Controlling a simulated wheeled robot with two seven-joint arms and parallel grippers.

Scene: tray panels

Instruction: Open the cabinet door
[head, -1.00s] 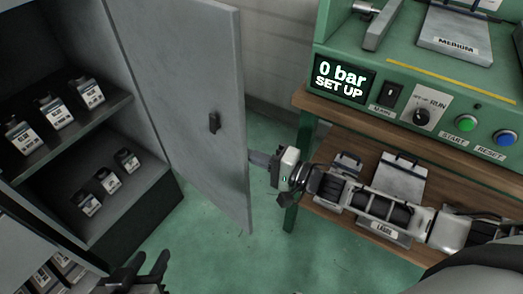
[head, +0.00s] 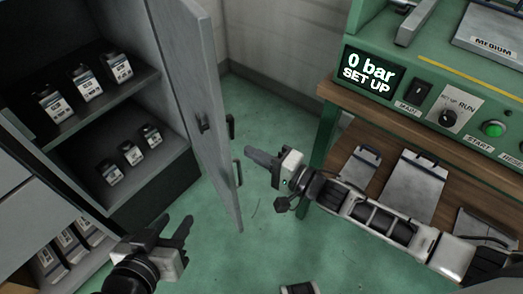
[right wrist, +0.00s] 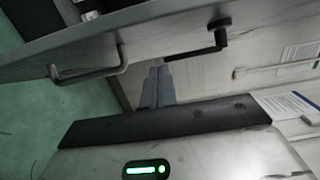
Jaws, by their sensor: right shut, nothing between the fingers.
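The cabinet door (head: 186,85) stands open, swung out from the cabinet (head: 150,190) and seen at a steep angle. Its dark latch (head: 203,122) shows near the free edge. A dark bar handle (head: 238,168) and a turning lever (head: 231,127) stick out on the far face; in the right wrist view the handle (right wrist: 88,76) and lever (right wrist: 212,48) are close above my fingers. My right gripper (head: 249,155) is shut and empty, just right of the handle, apart from it in the head view. My left gripper (head: 172,228) is open and empty below the cabinet front.
Small labelled bottles (head: 88,82) stand on the cabinet shelves. A green machine (head: 450,80) on a wooden bench (head: 350,108) stands at right, with metal panels (head: 415,185) on its lower shelf.

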